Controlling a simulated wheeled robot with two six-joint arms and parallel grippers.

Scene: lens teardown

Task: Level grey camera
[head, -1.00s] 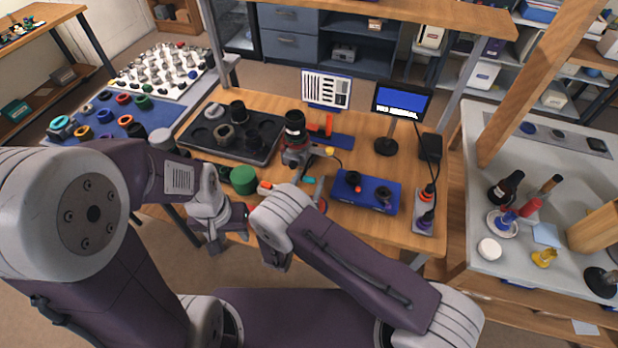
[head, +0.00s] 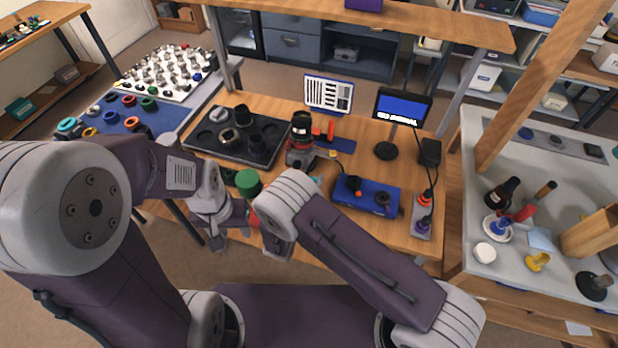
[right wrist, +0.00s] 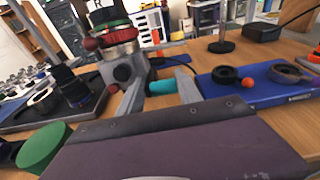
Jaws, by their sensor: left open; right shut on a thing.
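The grey camera (head: 301,157) stands on the wooden bench with a red ring and a tall black lens (head: 301,126) on top. In the right wrist view its grey block (right wrist: 122,72) bears a black knob, just beyond my fingers. My right gripper (right wrist: 160,92) is at the camera's near side, its fingers on either side of a teal piece (right wrist: 163,87), and appears shut on it. Whether the teal piece joins the camera I cannot tell. In the head view my right wrist hides the fingertips. My left gripper (head: 220,232) is open, at the bench's front edge, apart from the camera.
A dark tray (head: 207,151) with lens parts lies left of the camera, with a green cylinder (head: 248,182) in front of it. A blue box (head: 345,198) with small parts is on the right. A monitor (head: 402,105) and a chart (head: 328,93) stand behind.

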